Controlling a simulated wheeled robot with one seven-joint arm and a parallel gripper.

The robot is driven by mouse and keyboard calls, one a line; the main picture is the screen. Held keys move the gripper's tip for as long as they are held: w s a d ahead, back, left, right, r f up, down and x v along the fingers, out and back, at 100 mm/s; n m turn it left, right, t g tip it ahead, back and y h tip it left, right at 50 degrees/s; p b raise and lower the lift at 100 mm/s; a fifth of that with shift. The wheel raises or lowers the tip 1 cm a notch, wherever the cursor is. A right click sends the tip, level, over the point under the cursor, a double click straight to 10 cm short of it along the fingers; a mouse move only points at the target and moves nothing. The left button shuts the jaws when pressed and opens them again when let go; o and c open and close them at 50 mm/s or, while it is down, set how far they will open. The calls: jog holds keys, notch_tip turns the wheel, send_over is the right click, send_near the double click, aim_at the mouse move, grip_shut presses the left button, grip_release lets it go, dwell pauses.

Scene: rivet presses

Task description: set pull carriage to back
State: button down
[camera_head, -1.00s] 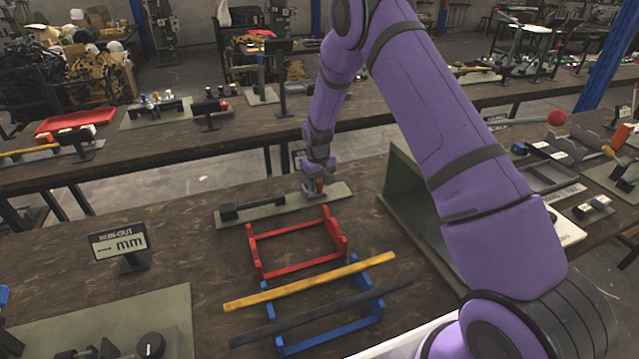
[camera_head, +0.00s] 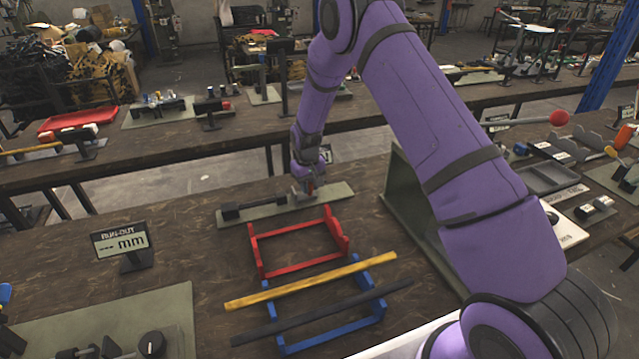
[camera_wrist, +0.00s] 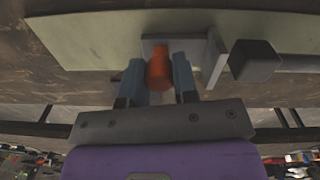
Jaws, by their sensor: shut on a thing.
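A long grey-green plate (camera_head: 335,192) lies on the table beyond the red frame. It carries a black bar with end blocks (camera_head: 255,205) on its left part. My gripper (camera_head: 307,188) is over the plate, just right of the bar's right end. In the wrist view an orange knob (camera_wrist: 159,70) sits between the two fingers of my gripper (camera_wrist: 158,80), which is shut on it. Behind the knob is a grey bracket with an upright side wall (camera_wrist: 215,58), apparently the pull carriage. A dark block (camera_wrist: 254,61) stands close beside that wall. The carriage's underside is hidden.
A red frame (camera_head: 300,269) and a blue frame (camera_head: 330,334) with a yellow bar (camera_head: 310,281) and a black bar (camera_head: 320,312) stand nearer. A dial sign (camera_head: 120,241) is at left. A green upright panel (camera_head: 405,205) stands right of the plate.

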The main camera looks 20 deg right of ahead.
aim_at(302, 197)
jog(key=shift+a, duration=1.05)
jog(key=c, duration=0.9)
grip_release()
jog(key=shift+a, duration=0.15)
jog(key=shift+r, duration=0.15)
jog(key=shift+r, duration=0.3)
notch_tip(302, 197, up, 10)
jog(key=shift+a+f, duration=0.1)
